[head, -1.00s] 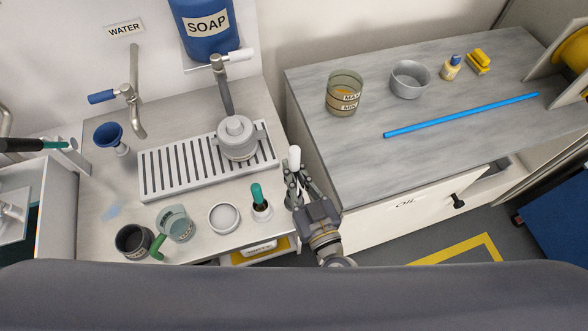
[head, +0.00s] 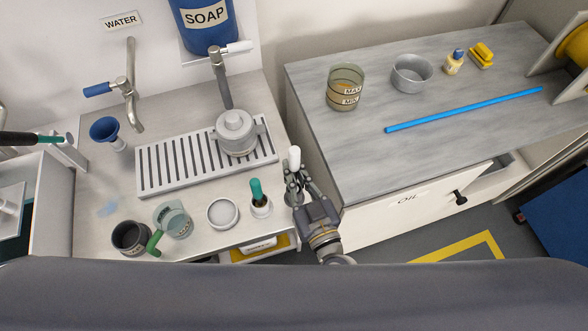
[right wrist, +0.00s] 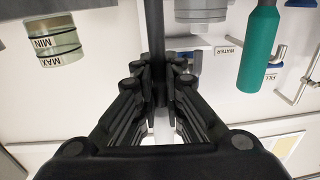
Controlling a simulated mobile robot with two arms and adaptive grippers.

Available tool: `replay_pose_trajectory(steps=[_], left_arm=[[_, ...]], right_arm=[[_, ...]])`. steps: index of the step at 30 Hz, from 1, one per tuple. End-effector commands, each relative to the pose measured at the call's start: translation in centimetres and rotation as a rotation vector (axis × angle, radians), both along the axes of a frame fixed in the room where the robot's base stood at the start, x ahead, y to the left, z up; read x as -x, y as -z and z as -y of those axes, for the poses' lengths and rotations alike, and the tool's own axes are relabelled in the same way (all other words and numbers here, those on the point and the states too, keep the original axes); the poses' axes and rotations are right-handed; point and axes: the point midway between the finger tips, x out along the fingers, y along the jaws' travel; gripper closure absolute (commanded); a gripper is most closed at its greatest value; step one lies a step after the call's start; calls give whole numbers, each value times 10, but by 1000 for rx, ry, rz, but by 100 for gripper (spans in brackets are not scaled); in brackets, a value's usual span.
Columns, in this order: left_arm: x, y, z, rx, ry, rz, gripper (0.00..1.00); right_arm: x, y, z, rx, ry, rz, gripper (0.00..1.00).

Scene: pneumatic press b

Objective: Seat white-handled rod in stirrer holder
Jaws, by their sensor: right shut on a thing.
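My right gripper (head: 296,189) is shut on the white-handled rod (head: 294,158) just off the right front edge of the sink counter. The white handle points up above the fingers. In the right wrist view, a dark shaft (right wrist: 155,35) runs between the fingers, with some white (right wrist: 163,126) behind them. A small white holder (head: 262,211) stands on the counter just left of the gripper, with a teal-handled rod (head: 256,189) upright in it. The teal handle also shows in the right wrist view (right wrist: 260,46). The held rod is apart from this holder. My left gripper is not seen.
Beside the holder are a round white dish (head: 223,213), a glass cup (head: 173,220) and a dark mug (head: 130,238). A metal pot (head: 237,133) stands on the drain grate (head: 160,170). The right table (head: 440,160) bears a beaker (head: 345,87) and a blue rod (head: 465,109).

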Motion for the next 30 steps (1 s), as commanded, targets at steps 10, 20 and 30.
replay_pose_trajectory(steps=[10, 20, 30], left_arm=[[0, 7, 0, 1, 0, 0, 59], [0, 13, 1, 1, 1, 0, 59], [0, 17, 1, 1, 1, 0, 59]], right_arm=[[0, 10, 0, 2, 0, 1, 100], [0, 18, 0, 0, 0, 0, 100], [0, 23, 0, 1, 0, 1, 82]])
